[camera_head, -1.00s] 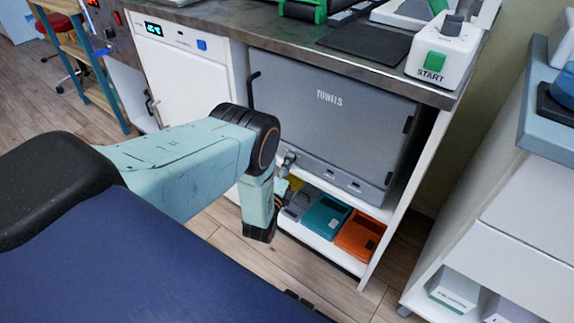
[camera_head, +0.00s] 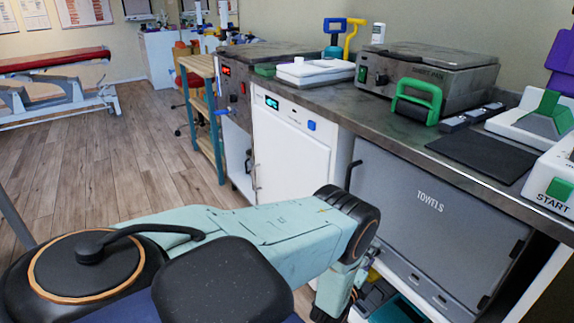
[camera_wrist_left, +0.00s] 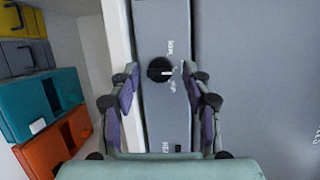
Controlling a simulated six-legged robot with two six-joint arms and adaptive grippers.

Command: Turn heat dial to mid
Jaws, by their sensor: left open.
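The heat dial (camera_wrist_left: 160,70) is a round black knob with a white pointer mark, on the grey strip of the towel cabinet (camera_head: 425,215). In the left wrist view its mark points right, towards small labels too blurred to read surely. My left gripper (camera_wrist_left: 164,79) is open, with one finger on each side of the dial. I cannot tell whether either finger touches it. In the head view the left gripper (camera_head: 364,274) is partly hidden behind my arm, at the cabinet's lower left, and the dial is hidden. My right gripper is not in view.
A dark worktop (camera_head: 400,140) runs above the cabinet, holding a metal appliance with a green handle (camera_head: 418,100). Teal (camera_wrist_left: 48,102) and orange (camera_wrist_left: 52,142) bins sit on the shelf below the cabinet. A white door (camera_head: 290,155) stands left.

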